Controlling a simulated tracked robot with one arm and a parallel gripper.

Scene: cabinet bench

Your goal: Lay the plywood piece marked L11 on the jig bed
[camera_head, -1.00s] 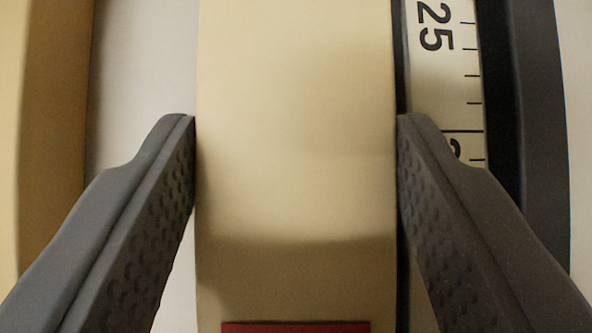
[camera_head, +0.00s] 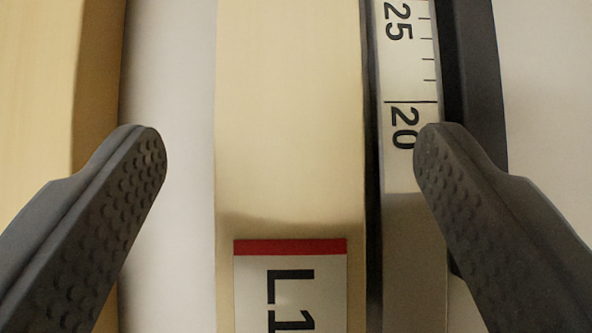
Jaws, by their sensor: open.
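A long pale plywood piece (camera_head: 290,130) runs up the middle of the view. Its white label with a red top band (camera_head: 290,247) reads "L1", and the rest is cut off by the lower edge. The piece lies along a dark-edged scale strip (camera_head: 405,170) marked 25 and 20, with a narrow dark line between them. My gripper (camera_head: 291,150) is open and empty. Its left finger is clear of the piece over the pale surface, and its right finger is over the scale strip. Both fingers are apart from the piece.
A dark rail (camera_head: 470,70) runs along the right side of the scale. Another light wooden board or edge (camera_head: 40,80) runs along the left. Bare pale surface (camera_head: 170,80) lies between it and the piece, and more lies at the far right.

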